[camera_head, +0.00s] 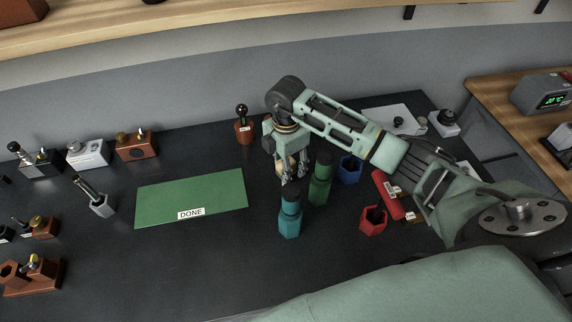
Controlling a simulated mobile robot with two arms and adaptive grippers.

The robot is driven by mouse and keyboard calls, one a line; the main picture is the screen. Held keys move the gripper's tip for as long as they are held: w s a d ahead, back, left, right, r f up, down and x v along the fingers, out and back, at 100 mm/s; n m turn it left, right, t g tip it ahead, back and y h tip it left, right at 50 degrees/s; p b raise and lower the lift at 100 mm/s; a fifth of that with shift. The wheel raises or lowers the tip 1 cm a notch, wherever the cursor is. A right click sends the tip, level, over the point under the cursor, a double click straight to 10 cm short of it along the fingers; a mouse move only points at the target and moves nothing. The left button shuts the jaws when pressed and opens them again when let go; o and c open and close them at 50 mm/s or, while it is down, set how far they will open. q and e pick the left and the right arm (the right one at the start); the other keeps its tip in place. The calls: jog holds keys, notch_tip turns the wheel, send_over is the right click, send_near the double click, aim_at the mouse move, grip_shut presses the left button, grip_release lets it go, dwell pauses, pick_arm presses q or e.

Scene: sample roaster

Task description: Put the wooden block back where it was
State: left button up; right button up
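A reddish-brown block with knobs (137,147) stands at the back left. A brown stand with holes (30,276) is at the front left, with a smaller brown piece (43,227) behind it. My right gripper (293,178) points down over the table, behind the teal bottle and left of the green one. My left gripper is out of view.
A green mat marked DONE (190,196) lies bare at the centre left. A teal bottle (290,217), green bottle (320,187), blue cup (349,170), red cup (372,221) and red cylinder (387,194) crowd around my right arm. The front middle is clear.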

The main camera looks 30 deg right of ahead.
jog(key=shift+w+r, duration=0.1)
jog(key=shift+r, duration=0.45)
notch_tip(320, 180, up, 10)
jog(key=b, duration=0.2)
jog(key=shift+f+b, duration=0.2)
jog(key=shift+b, duration=0.2)
jog(key=shift+r, duration=0.7)
